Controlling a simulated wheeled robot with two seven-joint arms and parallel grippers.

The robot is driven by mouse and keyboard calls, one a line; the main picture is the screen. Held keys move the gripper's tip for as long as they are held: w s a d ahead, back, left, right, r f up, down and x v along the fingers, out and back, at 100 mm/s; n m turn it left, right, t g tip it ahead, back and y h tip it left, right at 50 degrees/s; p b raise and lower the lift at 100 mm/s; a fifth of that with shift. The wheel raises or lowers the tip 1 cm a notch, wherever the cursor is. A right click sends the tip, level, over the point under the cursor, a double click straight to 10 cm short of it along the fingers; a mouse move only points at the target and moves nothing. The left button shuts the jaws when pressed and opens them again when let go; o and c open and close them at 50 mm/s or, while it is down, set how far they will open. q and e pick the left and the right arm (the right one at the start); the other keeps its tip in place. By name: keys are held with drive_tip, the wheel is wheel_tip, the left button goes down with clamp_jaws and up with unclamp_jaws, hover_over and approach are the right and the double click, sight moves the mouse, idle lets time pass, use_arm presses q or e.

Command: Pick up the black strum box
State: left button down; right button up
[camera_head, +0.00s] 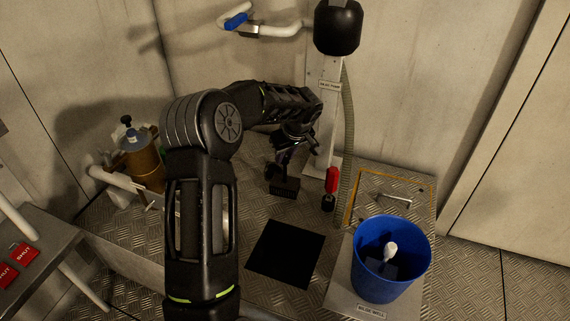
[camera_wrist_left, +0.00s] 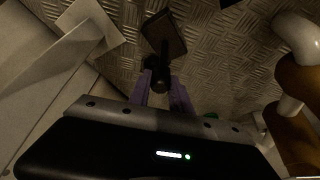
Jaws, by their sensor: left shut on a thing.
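The black strum box (camera_head: 285,188) is a small dark block below my left gripper (camera_head: 284,163), near the back of the metal floor. In the left wrist view the strum box (camera_wrist_left: 164,36) shows as a dark slatted block with a round black neck. The two fingers of my left gripper (camera_wrist_left: 161,86) are shut on that neck. I cannot tell whether the box touches the floor or hangs just above it. My right gripper is in neither view.
A black square mat (camera_head: 287,253) lies in front of the box. A blue bucket (camera_head: 376,281) stands at the right, and a red-and-black item (camera_head: 331,184) with a ribbed hose (camera_head: 347,150) is close by. A brown-and-blue canister (camera_head: 143,160) stands left.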

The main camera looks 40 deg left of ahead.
use_arm(q)
wheel_tip(320, 180, up, 9)
drive_tip(key=p, duration=0.3)
drive_tip(key=shift+r, duration=0.3)
idle(0.3)
